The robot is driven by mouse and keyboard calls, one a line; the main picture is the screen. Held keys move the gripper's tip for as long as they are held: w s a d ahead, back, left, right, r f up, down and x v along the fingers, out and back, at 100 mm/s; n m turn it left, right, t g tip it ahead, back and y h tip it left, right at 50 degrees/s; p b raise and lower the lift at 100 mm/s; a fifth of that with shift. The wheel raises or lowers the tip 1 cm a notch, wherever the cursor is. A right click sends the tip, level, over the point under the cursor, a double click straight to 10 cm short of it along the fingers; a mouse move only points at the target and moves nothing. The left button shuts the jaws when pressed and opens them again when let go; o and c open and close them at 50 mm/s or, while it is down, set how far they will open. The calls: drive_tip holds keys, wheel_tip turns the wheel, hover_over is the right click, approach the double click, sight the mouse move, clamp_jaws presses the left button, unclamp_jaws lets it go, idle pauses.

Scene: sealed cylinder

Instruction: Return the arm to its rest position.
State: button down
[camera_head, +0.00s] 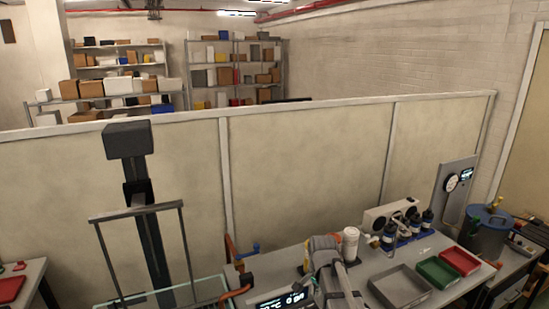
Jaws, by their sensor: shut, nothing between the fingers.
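Grey jointed parts (328,262), which look like my arm, rise from the bottom edge just right of centre, in front of the workbench (305,252). I cannot make out my gripper's fingers anywhere in this view. A white upright cylinder (350,243) with a lid stands right beside these grey parts; I cannot tell if they touch.
A tall dark column (150,235) with a frame stands over a glass-walled tank (205,290) at left. Grey (400,287), green (438,272) and red trays (460,260), dark bottles (408,228), a gauge panel (455,190) and a large pot (484,235) crowd the right. A partition (305,165) stands behind.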

drive_tip(key=s+d+n, duration=0.3)
drive_tip(key=s+n, duration=0.6)
drive_tip(key=s, duration=0.3)
drive_tip(key=shift+s+d+f+g+b, duration=0.15)
drive_tip(key=shift+d+f+g+b, duration=0.15)
drive_tip(key=shift+d+f+g, duration=0.1)
